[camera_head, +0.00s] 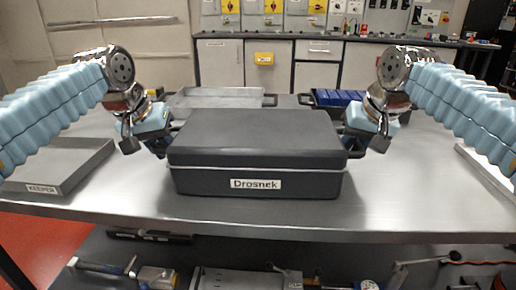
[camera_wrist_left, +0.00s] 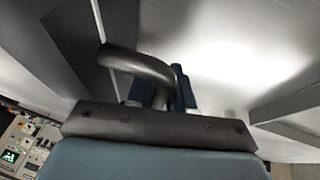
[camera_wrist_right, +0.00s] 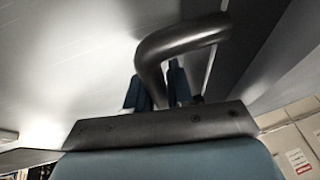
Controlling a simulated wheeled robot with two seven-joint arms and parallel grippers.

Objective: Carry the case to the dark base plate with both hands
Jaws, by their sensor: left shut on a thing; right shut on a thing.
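The case (camera_head: 257,137), a dark grey lidded box with a "Drosnek" label, is level with its lid shut in the middle of the head view. I cannot tell whether its underside touches the table. My left gripper (camera_head: 163,145) is at its left side, shut on a curved dark handle (camera_wrist_left: 140,62) in the left wrist view. My right gripper (camera_head: 350,145) is at its right side, shut on the matching handle (camera_wrist_right: 180,42) in the right wrist view. I cannot make out the dark base plate; the case hides the table behind and beneath it.
A grey tray labelled "KEEPER" (camera_head: 72,182) lies on the steel table (camera_head: 415,190) at left. A pale tray (camera_head: 185,101) and a dark bin with blue contents (camera_head: 338,96) stand behind the case. Another tray edge (camera_head: 482,172) shows at right. Tools lie on a lower shelf.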

